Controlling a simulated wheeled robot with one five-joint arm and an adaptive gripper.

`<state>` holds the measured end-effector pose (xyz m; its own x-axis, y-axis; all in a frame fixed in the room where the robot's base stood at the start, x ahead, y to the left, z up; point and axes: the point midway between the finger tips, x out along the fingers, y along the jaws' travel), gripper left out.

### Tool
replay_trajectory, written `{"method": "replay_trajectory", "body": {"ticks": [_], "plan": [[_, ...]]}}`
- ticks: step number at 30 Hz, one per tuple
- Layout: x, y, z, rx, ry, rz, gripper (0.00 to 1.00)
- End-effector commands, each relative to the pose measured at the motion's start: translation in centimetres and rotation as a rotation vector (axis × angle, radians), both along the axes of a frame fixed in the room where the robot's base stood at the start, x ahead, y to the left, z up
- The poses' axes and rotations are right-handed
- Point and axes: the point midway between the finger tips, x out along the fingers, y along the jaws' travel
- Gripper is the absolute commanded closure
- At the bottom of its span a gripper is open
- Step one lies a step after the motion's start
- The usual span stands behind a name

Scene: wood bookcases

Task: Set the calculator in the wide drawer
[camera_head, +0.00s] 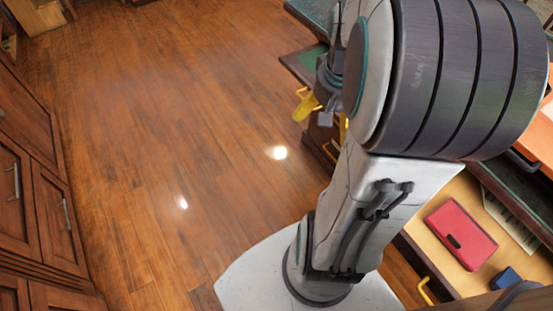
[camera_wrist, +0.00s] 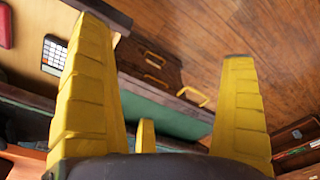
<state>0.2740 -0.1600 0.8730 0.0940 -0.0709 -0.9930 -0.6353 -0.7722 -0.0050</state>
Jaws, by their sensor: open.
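I cannot pick the calculator out there; my arm covers part of the drawer. My gripper (camera_wrist: 165,105) is open, with nothing seen between its yellow fingers. The calculator shows beside the left finger, apart from it. In the head view my gripper (camera_head: 323,110) is partly hidden behind my arm. Which drawer is the wide one, I cannot tell.
A red case (camera_head: 460,233), a blue object (camera_head: 507,279) and a pale keyboard-like thing (camera_head: 512,220) lie in the open drawer. Drawer fronts with yellow handles (camera_wrist: 150,68) are close by. Wood cabinets (camera_head: 40,185) line the left. The floor (camera_head: 150,130) between is clear.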

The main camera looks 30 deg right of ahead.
Motion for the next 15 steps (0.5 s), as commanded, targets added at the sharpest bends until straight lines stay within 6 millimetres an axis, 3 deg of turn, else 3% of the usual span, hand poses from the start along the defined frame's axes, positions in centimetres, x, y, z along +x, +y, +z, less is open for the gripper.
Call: {"method": "replay_trajectory", "body": {"ticks": [1,6,10,15], "plan": [[0.3,2.4,0.4,-0.009,-0.011,0.090,0.00],[-0.2,8.8,1.1,-0.025,-0.040,0.342,0.00],[-1.3,12.2,1.2,-0.033,-0.059,0.495,0.00],[-2.7,14.8,1.1,-0.039,-0.077,0.630,0.00]]}}
